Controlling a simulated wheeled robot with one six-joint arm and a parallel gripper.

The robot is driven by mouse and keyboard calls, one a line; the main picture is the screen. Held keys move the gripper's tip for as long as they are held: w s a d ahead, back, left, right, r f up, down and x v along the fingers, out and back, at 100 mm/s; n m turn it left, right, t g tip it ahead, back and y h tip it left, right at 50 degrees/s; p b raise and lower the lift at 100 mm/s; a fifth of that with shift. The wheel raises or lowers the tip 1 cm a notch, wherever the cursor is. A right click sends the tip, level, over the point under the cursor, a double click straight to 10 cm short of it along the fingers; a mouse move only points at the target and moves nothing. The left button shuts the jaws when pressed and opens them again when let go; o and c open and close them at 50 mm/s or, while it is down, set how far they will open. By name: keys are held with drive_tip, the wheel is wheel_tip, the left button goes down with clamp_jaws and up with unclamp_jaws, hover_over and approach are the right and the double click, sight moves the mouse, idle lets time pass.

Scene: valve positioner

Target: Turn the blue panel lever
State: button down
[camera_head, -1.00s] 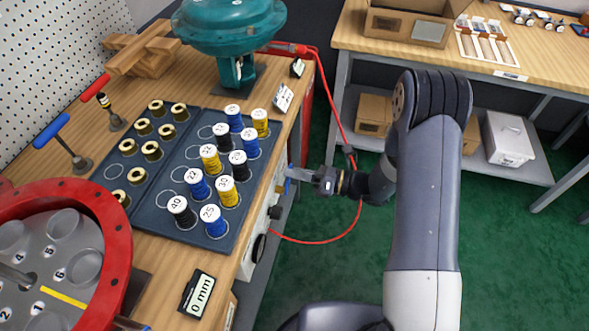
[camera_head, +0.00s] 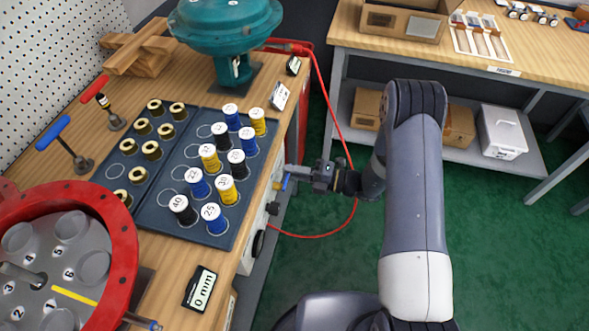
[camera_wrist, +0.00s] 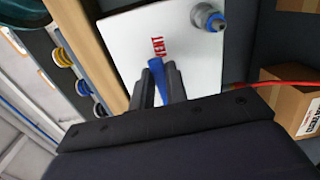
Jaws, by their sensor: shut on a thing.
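The blue panel lever (camera_wrist: 158,78) is on a white panel (camera_wrist: 125,40) marked VENT in red. In the wrist view it lies between the two dark fingers of my gripper (camera_wrist: 160,85), which is shut on it. In the head view, the blue lever (camera_head: 284,183) shows at the tips of my gripper (camera_head: 290,178), beside the panel at the bench's right side. The arm reaches in from the right. How the lever joins the panel is hidden by the fingers and the viewing angle.
A tray of numbered spools (camera_head: 200,150) sits on the bench just left of my gripper. A red hose (camera_head: 345,130) hangs beside my arm. A blue-ringed fitting (camera_wrist: 210,17) is near the lever. Another blue-handled lever (camera_head: 53,132) stands on the bench at left.

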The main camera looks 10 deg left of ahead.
drive_tip(key=shift+f+m, duration=0.25)
drive_tip(key=shift+m, duration=0.25)
drive_tip(key=c, duration=1.4)
unclamp_jaws()
drive_tip(key=d, duration=1)
drive_tip(key=shift+s+d+b, duration=0.3)
drive_tip(key=shift+s+d, duration=0.1)
